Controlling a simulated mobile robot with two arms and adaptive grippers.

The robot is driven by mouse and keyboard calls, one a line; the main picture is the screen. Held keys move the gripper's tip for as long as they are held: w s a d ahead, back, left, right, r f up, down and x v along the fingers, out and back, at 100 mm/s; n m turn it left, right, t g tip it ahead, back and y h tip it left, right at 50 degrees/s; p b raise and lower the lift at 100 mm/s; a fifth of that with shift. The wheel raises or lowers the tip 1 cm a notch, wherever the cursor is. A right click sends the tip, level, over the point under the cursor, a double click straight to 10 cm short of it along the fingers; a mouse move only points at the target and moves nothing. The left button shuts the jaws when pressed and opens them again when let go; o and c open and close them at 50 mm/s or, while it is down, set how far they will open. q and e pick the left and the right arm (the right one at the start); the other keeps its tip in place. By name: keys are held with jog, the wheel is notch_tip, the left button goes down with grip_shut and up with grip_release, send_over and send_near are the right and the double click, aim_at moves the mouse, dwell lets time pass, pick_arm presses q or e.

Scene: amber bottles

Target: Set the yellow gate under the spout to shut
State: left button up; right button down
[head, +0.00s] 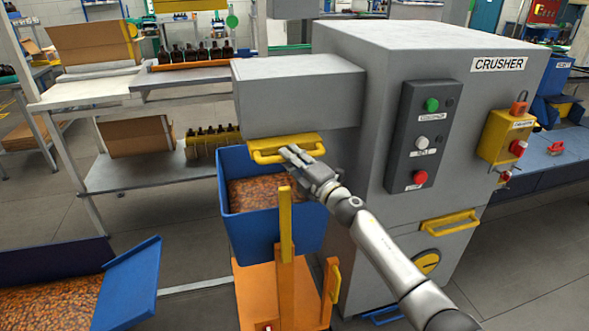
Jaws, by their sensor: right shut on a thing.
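The yellow gate (262,143) sits under the grey spout box (297,95) on the left side of the grey crusher (365,60). Its yellow bar handle runs along the front. My right gripper (290,154) reaches in from the lower right and is shut on the right part of this handle. The fingertips hide part of the handle. A blue bin (262,230) with amber-brown pieces inside stands right below the gate. My left gripper is not in view.
The blue bin rests on an orange trolley (255,295) with an upright yellow post (286,225). A second blue bin (130,285) with amber pieces stands at the lower left. A control panel (421,133) is on the crusher front. Shelves with amber bottles (205,53) stand behind.

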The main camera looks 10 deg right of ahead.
jog(key=shift+w+d+r, duration=0.1)
jog(key=shift+r, duration=0.05)
jog(key=c, duration=1.7)
grip_release()
jog(key=o, duration=0.3)
jog(key=shift+w, duration=0.25)
jog(key=shift+o, duration=0.2)
jog(key=shift+s, duration=0.1)
jog(key=v, duration=1.2)
